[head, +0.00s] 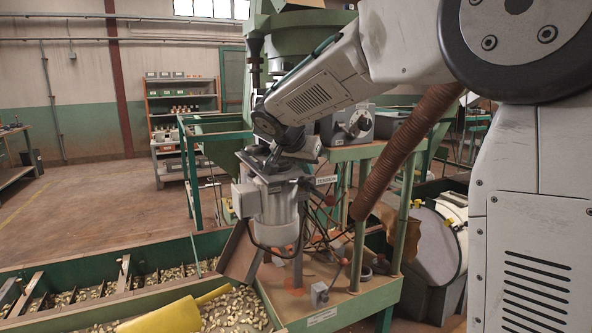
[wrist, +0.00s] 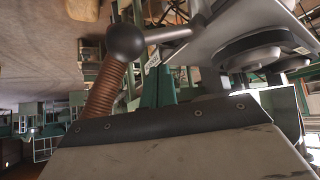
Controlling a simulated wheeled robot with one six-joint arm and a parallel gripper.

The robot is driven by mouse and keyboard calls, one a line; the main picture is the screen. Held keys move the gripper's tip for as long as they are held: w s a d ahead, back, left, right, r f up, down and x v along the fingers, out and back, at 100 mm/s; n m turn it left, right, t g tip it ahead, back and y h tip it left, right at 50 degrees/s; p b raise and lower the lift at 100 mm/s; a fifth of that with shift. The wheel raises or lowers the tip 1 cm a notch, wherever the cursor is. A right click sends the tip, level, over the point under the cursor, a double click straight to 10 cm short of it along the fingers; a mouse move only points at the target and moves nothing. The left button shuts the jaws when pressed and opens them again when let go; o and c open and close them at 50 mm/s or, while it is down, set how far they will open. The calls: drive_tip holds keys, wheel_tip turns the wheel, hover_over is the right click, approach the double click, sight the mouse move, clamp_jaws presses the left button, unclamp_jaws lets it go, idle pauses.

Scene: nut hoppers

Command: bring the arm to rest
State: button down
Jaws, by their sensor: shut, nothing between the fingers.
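My arm reaches in from the right of the head view and bends down at the wrist. My gripper (head: 264,163) is at its end, in front of the green machine and just above a grey cylindrical unit (head: 272,203). It is shut and holds nothing. The fingertips are hard to make out against the machinery. In the wrist view a lever with a black ball knob (wrist: 126,42) is close to the camera. A pale panel with a dark screwed edge (wrist: 170,122) fills the bottom of that view.
A green trough (head: 75,268) with divided bays of nuts lies at front left, with a yellow scoop (head: 178,314) in it. A ribbed brown hose (head: 405,150) hangs right of the wrist. The green machine table (head: 345,300) is below. Open floor (head: 85,210) lies at left.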

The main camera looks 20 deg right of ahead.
drive_tip(key=s+a+f+n+g+y, duration=0.1)
drive_tip(key=s+a+f+n+y, duration=0.1)
drive_tip(key=s, duration=1.1)
drive_tip(key=s+a+f+n+g+y, duration=0.1)
drive_tip(key=s+f+n, duration=0.3)
drive_tip(key=s, duration=0.9)
drive_tip(key=s+a+f+n+g+y, duration=0.2)
drive_tip(key=s+f+n+y, duration=0.1)
drive_tip(key=s, duration=1.1)
drive_tip(key=shift+a+f+n+y, duration=0.3)
drive_tip(key=shift+a+f+n, duration=0.1)
drive_tip(key=shift+n, duration=0.2)
drive_tip(key=shift+w, duration=0.1)
